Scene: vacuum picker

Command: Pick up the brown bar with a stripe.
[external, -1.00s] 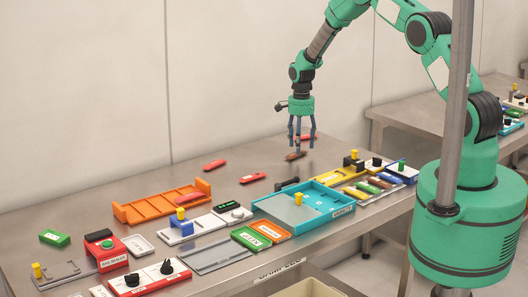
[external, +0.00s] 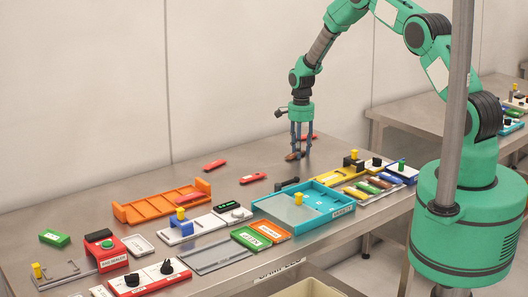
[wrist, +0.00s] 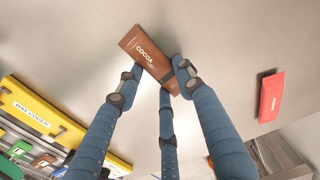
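The brown bar (wrist: 152,55) shows at the top centre of the wrist view, lying at a slant with the white word COCOA on it. In the external view it is a small brown shape (external: 292,157) at the fingertips, at table level. My gripper (external: 299,153) points straight down over the far part of the table. In the wrist view my gripper's fingers (wrist: 160,72) sit against both long edges of the bar, with the third finger at its near end. The gripper looks shut on the bar. The fingertips hide part of it.
Red bars lie nearby: one (external: 253,178) to the left, another (external: 214,165) farther left, and one (wrist: 271,97) right of the fingers in the wrist view. Table around the bar is clear.

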